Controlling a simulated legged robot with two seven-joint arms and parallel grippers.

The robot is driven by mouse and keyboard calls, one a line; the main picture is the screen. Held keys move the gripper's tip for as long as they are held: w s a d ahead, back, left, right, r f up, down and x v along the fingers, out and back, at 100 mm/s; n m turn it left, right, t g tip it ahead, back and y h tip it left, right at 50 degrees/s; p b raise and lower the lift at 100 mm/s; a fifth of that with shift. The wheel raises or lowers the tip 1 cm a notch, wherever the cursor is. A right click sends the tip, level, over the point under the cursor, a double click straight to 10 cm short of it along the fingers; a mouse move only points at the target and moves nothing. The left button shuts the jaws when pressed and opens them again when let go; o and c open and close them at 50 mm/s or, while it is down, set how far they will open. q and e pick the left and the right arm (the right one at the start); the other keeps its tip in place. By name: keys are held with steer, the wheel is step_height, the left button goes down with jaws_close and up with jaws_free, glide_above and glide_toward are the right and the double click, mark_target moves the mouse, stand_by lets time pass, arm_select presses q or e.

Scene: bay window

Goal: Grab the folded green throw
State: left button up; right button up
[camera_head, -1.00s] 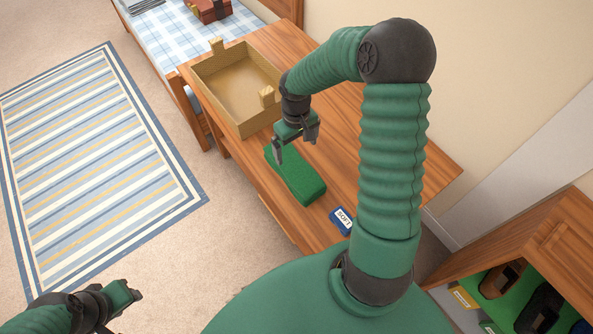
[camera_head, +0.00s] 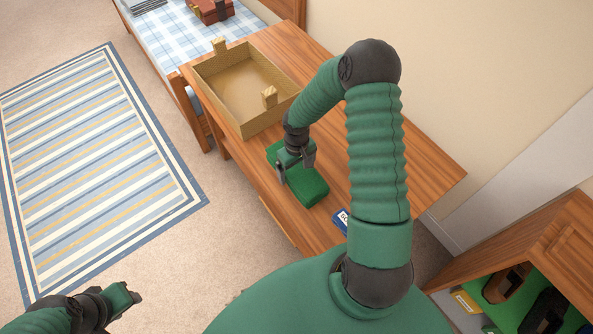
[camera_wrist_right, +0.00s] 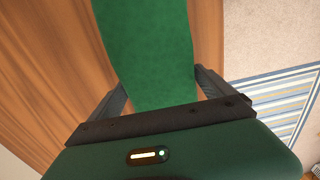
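The folded green throw (camera_head: 309,188) lies flat on the wooden table, in front of the open box. My right gripper (camera_head: 295,172) is low over the throw's far end, pointing down, with a finger on each side of it. In the right wrist view the throw (camera_wrist_right: 150,50) runs between the two spread fingers (camera_wrist_right: 160,90). I see a gap beside the throw at the fingers, and it does not look squeezed. My left gripper (camera_head: 128,296) is at the lower left over the carpet, away from the table; its finger opening is too small to tell.
An open tan box (camera_head: 240,114) stands on the table (camera_head: 425,170) just beyond the throw. A blue card or box (camera_head: 341,220) lies nearer, partly hidden by my right arm. A shelf unit (camera_head: 540,245) is at the right. A striped rug (camera_head: 90,160) covers the floor left.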

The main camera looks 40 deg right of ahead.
steer(key=shift+a, duration=0.1)
steer(key=c, duration=1.2)
